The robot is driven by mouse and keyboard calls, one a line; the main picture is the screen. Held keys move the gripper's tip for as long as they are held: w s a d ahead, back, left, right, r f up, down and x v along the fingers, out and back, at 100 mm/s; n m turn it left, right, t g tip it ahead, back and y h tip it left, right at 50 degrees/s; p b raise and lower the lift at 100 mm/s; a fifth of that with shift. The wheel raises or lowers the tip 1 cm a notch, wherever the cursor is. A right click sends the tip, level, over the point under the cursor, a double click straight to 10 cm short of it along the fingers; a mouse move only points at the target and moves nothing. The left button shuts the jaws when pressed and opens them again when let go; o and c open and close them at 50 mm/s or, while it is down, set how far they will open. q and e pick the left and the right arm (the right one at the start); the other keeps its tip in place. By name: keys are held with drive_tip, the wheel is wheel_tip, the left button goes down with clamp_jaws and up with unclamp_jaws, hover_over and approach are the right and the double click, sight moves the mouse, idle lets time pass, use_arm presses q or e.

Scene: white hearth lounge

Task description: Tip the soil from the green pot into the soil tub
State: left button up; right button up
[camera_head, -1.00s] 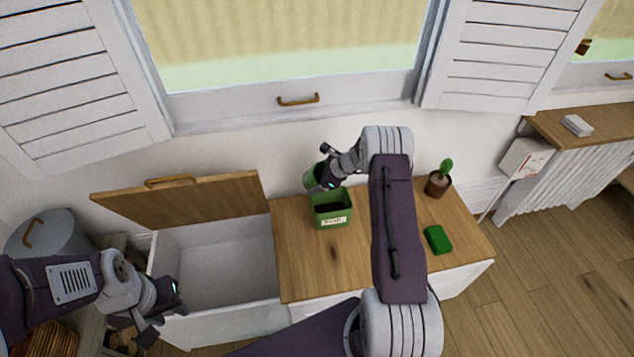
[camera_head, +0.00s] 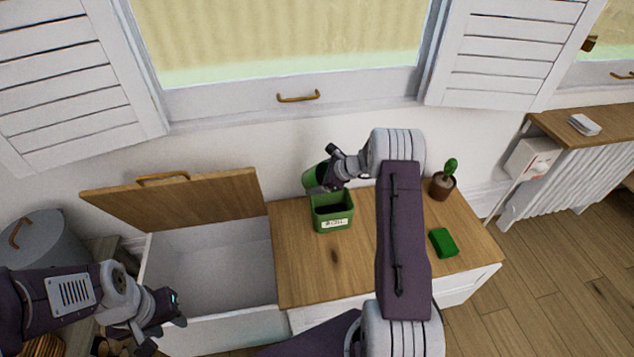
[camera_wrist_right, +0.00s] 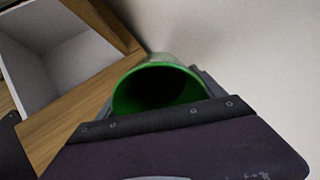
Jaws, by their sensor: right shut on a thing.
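The green pot (camera_head: 314,176) is in my right gripper (camera_head: 323,179), at the back of the wooden top, above and just behind the soil tub. The right wrist view shows the pot's round green mouth (camera_wrist_right: 187,92) between the jaws, with a dark inside; whether soil is in it I cannot tell. The pot looks tilted in the head view, and the gripper hides part of it. The soil tub (camera_head: 334,224) is a square green container with a white label, upright on the wooden top, dark inside. My left gripper (camera_head: 168,330) is empty and open, at the lower left.
A potted cactus (camera_head: 443,186) and a green sponge-like block (camera_head: 444,242) stand on the wooden top (camera_head: 300,270) to the right. An open white bin (camera_head: 212,262) with a raised wooden lid (camera_head: 180,200) is on the left. A window and white wall are behind.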

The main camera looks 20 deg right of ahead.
drive_tip(key=shift+f+t+y+b, duration=0.1)
drive_tip(key=shift+t+y+b, duration=0.8)
drive_tip(key=shift+b, duration=3.25)
drive_tip(key=shift+s+d+f+t+y+b, duration=0.1)
drive_tip(key=shift+t+y+b, duration=0.55)
drive_tip(key=shift+b, duration=2.1)
drive_tip(key=shift+s+d+f+t+y+b, duration=0.1)
drive_tip(key=shift+t+b, duration=1.15)
drive_tip(key=shift+b, duration=1.45)
drive_tip(key=shift+r, duration=0.15)
